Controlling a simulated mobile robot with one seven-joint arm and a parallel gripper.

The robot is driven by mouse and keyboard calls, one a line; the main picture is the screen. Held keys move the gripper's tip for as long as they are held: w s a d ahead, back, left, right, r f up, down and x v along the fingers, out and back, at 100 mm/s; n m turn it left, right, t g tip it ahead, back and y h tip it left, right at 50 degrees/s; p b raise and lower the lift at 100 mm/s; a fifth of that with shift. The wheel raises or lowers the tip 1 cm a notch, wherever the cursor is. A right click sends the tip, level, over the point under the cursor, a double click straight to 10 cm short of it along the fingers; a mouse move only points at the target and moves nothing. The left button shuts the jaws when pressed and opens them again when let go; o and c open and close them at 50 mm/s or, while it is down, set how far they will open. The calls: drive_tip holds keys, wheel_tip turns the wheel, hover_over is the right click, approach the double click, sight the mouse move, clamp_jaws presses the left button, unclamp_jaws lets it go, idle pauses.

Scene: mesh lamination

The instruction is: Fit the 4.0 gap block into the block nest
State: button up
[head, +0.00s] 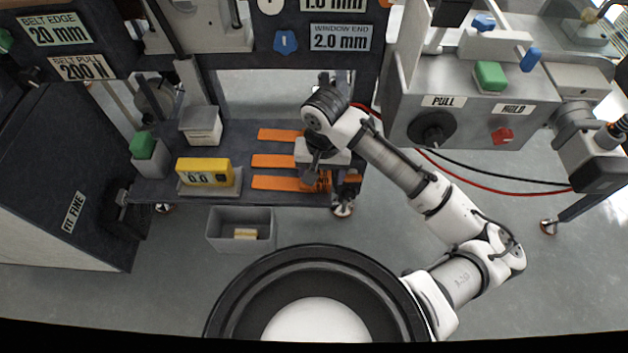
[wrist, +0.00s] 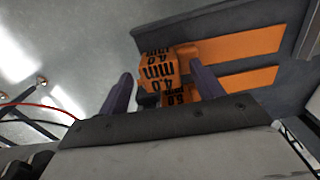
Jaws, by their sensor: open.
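The orange 4.0 gap block (wrist: 160,72) shows in the wrist view with "4.0 mm" printed upside down. My gripper (wrist: 163,86) is open, with one dark finger on each side of the block; whether either touches it I cannot tell. Below it in that view is another orange printed face (wrist: 181,97), partly hidden by my gripper. In the head view my gripper is over the right end of the dark bench, where small orange pieces (head: 323,181) show beside it. I cannot make out the block nest for certain in either view.
Orange strips (head: 272,161) lie on the dark bench (head: 262,197). A yellow gauge (head: 204,172) stands to their left, near a grey-lidded box (head: 200,125). A grey bin (head: 240,217) with a pale piece inside is below the bench edge. Red and black cables run right.

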drive_tip(key=shift+f, duration=0.85)
drive_tip(key=shift+c, duration=0.5)
drive_tip(key=c, duration=1)
drive_tip(key=shift+r, duration=0.2)
